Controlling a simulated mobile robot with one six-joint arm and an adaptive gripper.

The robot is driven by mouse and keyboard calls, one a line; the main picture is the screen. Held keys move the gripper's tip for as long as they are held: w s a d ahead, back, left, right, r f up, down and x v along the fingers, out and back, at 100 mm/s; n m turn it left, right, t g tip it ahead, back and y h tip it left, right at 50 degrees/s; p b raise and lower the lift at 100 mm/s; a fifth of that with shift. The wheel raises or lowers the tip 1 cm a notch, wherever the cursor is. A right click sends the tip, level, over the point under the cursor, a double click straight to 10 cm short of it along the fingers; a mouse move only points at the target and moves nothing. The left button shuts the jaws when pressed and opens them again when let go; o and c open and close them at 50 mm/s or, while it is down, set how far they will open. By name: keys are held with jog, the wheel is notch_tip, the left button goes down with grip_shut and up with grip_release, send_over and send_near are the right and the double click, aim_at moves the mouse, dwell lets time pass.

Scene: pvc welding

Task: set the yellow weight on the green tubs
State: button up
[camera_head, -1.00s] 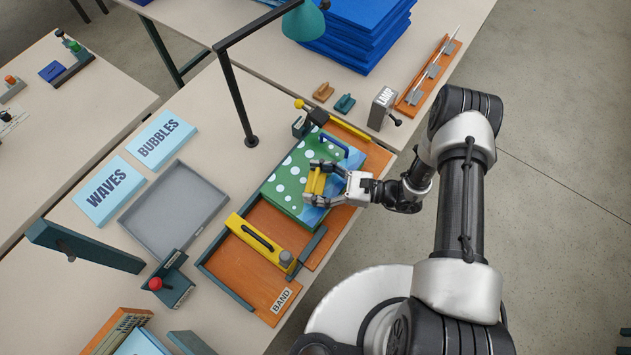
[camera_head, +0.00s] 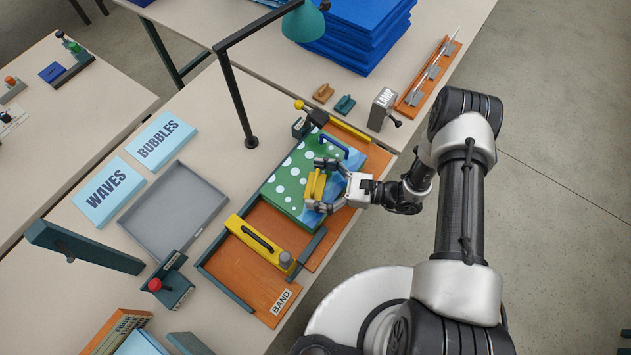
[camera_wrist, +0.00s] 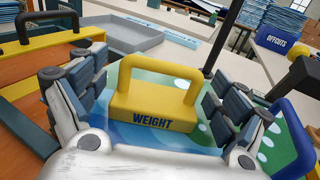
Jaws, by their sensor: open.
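The yellow weight (camera_wrist: 152,108), a block with a loop handle and the word WEIGHT on its front, stands upright on the green and blue sheet with white dots (camera_head: 290,178). It also shows in the head view (camera_head: 316,186). My gripper (camera_head: 322,184) is open, its fingers on either side of the weight; in the wrist view the padded fingers (camera_wrist: 152,100) stand apart from it with gaps on both sides. I cannot make out any separate green tubs; the green part I see is the dotted surface under the weight.
A blue handle (camera_head: 334,145) rises from the sheet near my gripper. A yellow bar with a black handle (camera_head: 252,236) lies across the orange board. A grey tray (camera_head: 172,212), a lamp post (camera_head: 236,100) and a LAMP box (camera_head: 382,108) stand around.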

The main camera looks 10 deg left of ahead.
jog(key=shift+r, duration=0.2)
jog(key=shift+d, duration=0.35)
jog(key=d+p, duration=0.1)
jog(key=d, duration=1)
jog(key=shift+w+d+r, duration=0.15)
jog(key=shift+w+r, duration=0.05)
jog(key=shift+r, duration=0.1)
notch_tip(320, 180, up, 21)
jog(key=s+d+n+g+h, duration=0.2)
jog(key=d+n+g+h, duration=0.15)
jog(key=n+h, duration=0.55)
jog(key=s+d+r+n+t+h, duration=0.3)
jog(key=s+r, duration=0.3)
jog(key=r, duration=0.2)
jog(key=s+d+r+n+t+h, duration=0.4)
jog(key=s+r+n+t+h, duration=0.1)
jog(key=r, duration=0.3)
jog(key=shift+s+d+n+t, duration=0.2)
jog(key=shift+s+n+t, duration=0.1)
jog(key=shift+s+t, duration=0.25)
